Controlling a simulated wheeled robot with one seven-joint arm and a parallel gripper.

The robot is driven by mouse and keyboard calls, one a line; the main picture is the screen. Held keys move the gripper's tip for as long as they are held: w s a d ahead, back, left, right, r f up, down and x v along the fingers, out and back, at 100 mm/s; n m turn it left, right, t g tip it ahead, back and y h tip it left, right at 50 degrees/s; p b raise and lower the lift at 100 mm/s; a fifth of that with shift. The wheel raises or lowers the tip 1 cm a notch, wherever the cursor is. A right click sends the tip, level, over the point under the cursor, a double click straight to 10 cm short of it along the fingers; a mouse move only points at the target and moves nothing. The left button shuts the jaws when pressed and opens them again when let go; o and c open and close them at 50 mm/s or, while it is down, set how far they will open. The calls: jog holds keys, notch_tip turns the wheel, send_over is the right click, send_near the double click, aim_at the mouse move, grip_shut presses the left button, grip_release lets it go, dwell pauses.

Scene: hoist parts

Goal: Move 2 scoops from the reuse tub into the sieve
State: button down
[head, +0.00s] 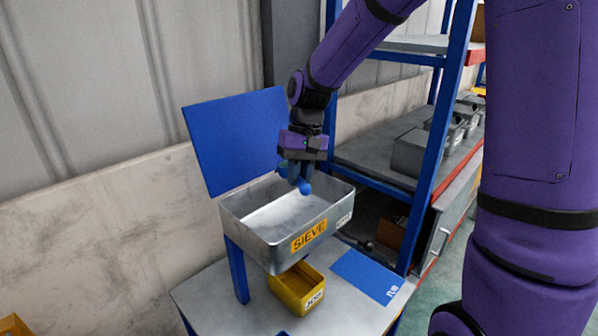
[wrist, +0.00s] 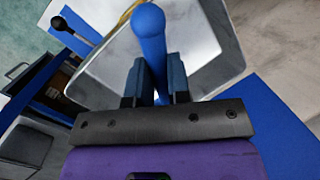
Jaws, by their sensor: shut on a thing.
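The sieve (head: 252,238), a grey metal box with an orange SIEVE label, stands raised above the table, with pale material on its floor. My gripper (head: 299,172) is over the sieve's back part, pointing down. It is shut on a blue handle with a round end, probably the scoop (head: 305,188). In the wrist view the handle (wrist: 150,35) stands between both fingers; the scoop's bowl cannot be made out. A yellow tub (head: 291,293) sits below the sieve, its label too small to read surely. I cannot tell which tub is the reuse tub.
An upright blue panel (head: 237,140) stands behind the sieve. A blue mat (head: 372,275) lies on the table (head: 235,310) to the right. A blue-framed shelf (head: 388,150) with grey bins is close on the right. Another yellow container (head: 14,325) shows at the lower left.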

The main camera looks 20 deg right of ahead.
jog(key=shift+x, duration=1)
jog(key=shift+w+h, duration=0.2)
jog(key=shift+h, duration=0.9)
jog(key=h, duration=0.2)
jog(key=n+h, duration=0.1)
jog(key=h, duration=0.2)
jog(key=shift+a+f, duration=0.25)
jog(key=shift+a+f+n+h, duration=0.1)
jog(key=shift+f+n+h, duration=0.1)
jog(key=shift+h, duration=1.45)
jog(key=shift+a+f+n+h, duration=0.1)
jog(key=shift+f+h, duration=0.15)
jog(key=shift+h, duration=1.4)
